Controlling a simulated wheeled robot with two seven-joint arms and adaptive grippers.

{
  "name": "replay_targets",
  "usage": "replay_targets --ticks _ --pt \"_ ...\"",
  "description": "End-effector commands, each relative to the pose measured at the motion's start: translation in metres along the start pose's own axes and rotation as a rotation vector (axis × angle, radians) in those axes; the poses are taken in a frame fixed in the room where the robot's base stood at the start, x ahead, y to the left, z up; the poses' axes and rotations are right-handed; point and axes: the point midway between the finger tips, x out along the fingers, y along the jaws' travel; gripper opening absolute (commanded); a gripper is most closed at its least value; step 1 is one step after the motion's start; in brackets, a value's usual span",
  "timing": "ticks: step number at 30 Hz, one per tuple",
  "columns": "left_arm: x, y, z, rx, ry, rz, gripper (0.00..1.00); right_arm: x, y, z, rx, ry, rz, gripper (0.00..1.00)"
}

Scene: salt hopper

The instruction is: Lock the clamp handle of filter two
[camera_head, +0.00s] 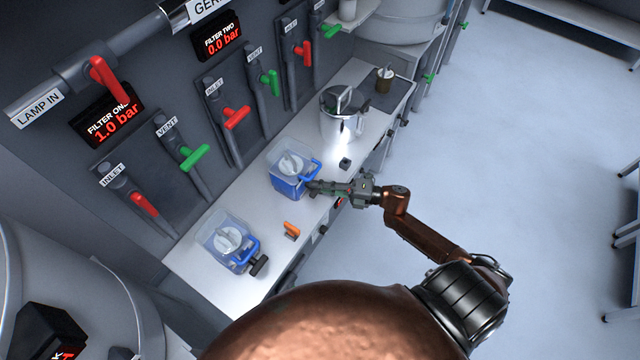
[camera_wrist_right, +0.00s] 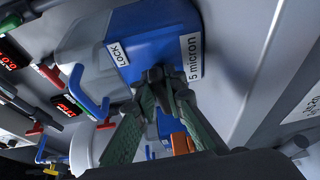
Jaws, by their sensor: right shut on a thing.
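Filter two (camera_head: 280,183) is a clear and blue housing with a white round top, standing on the bench in the head view. Its blue front face (camera_wrist_right: 168,38) shows in the right wrist view with labels "LOCK" and "5 micron". A curved blue bar (camera_wrist_right: 88,92) stands out at its left. My right gripper (camera_head: 316,187) reaches filter two's front from the right. In the right wrist view my right gripper (camera_wrist_right: 160,78) has its fingertips together at that face, shut on the clamp handle, which the fingers mostly hide. My left gripper is not in view.
A similar filter housing (camera_head: 213,240) with a dark handle (camera_head: 259,265) stands nearer on the bench. An orange piece (camera_head: 291,230) lies between them. A steel pot (camera_head: 343,112) stands beyond filter two. Red and green valve handles line the wall panel. The floor at right is clear.

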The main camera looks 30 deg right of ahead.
Motion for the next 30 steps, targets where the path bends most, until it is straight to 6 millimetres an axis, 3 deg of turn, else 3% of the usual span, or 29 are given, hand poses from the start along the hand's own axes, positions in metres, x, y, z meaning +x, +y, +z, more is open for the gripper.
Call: replay_targets --ticks 2,3,10,20,25,30 --pt "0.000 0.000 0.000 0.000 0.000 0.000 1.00 -0.001 0.002 0.005 -0.002 -0.010 0.001 0.00" --pt "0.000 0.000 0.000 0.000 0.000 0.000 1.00 -0.001 0.002 0.005 -0.003 -0.010 0.001 0.13" --pt "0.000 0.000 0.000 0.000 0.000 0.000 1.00 0.000 0.001 0.002 -0.002 -0.004 0.000 0.29" --pt "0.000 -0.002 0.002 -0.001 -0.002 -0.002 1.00 -0.003 0.000 0.001 -0.001 -0.001 -0.001 0.29" --pt "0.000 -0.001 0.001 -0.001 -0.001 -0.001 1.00 -0.025 -0.001 0.001 0.000 -0.001 -0.003 0.29" --pt "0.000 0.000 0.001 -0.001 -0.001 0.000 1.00 -0.061 -0.001 0.002 -0.001 -0.001 -0.004 0.29"
